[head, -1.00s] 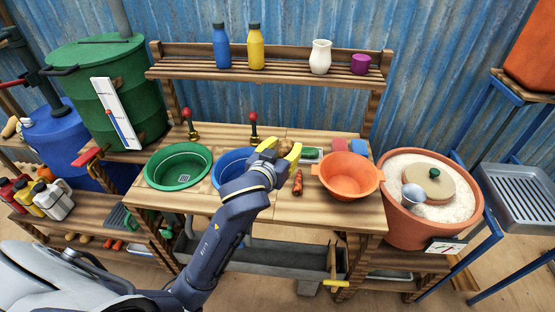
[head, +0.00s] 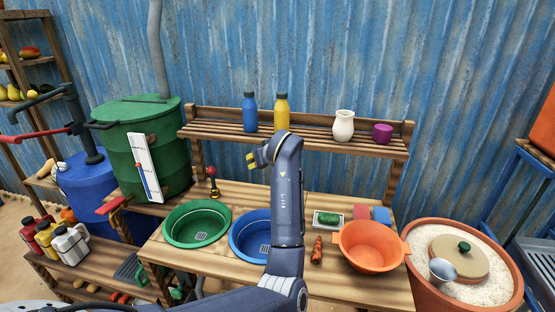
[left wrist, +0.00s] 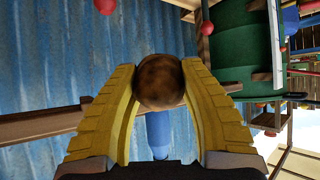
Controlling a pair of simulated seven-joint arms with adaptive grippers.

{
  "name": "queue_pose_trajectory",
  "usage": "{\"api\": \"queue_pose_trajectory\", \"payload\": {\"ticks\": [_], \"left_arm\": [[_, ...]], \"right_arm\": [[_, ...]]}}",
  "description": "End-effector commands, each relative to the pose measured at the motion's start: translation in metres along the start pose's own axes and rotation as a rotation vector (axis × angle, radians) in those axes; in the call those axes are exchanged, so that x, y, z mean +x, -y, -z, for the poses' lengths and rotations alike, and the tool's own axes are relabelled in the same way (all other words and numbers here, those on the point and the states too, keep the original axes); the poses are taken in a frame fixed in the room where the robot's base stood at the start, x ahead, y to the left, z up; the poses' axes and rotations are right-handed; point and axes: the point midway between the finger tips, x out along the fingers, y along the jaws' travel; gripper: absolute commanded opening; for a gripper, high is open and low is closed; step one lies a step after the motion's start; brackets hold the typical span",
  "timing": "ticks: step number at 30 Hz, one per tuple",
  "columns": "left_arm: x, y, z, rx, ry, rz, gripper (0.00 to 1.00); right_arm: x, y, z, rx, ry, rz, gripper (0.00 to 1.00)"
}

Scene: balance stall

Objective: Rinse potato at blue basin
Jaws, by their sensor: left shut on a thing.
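The brown potato (left wrist: 160,82) is between the two yellow fingers of my left gripper (left wrist: 160,90) in the left wrist view. The fingers are shut on it. In the head view my left gripper (head: 253,160) is raised above the bench, behind the blue basin. The potato is hard to make out there. The blue basin (head: 238,238) sits in the bench to the right of the green basin, and my left arm hides its right part. My right gripper is not in view.
A red-knobbed tap (head: 212,178) stands behind the green basin (head: 172,232). An orange bowl (head: 370,248), a carrot (head: 317,250) and a small tray (head: 317,218) lie to the right. A shelf (head: 315,143) with bottles (head: 249,113) runs along the back.

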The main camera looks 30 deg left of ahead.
Motion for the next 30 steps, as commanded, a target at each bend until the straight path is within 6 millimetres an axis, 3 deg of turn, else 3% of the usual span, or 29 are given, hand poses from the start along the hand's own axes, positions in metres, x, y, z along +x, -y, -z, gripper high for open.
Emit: {"api": "queue_pose_trajectory", "payload": {"ticks": [3, 6, 12, 15, 19, 30], "left_arm": [[0.035, 0.005, -0.038, -0.088, 0.069, 0.126, 0.10], [0.052, 0.011, -0.073, -0.161, 0.115, 0.210, 0.10], [0.069, 0.030, -0.137, -0.269, 0.193, 0.315, 0.10], [0.072, 0.042, -0.157, -0.321, 0.237, 0.355, 0.10], [0.067, 0.053, -0.163, -0.384, 0.310, 0.387, 0.10], [0.068, 0.055, -0.166, -0.408, 0.378, 0.388, 0.10]], "right_arm": [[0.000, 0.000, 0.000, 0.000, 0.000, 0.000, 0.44], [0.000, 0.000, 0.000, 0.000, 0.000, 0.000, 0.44], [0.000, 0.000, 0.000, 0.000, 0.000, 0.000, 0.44], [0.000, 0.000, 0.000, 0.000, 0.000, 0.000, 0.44], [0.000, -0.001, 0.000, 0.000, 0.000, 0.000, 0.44], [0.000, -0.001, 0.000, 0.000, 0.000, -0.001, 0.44]]}}
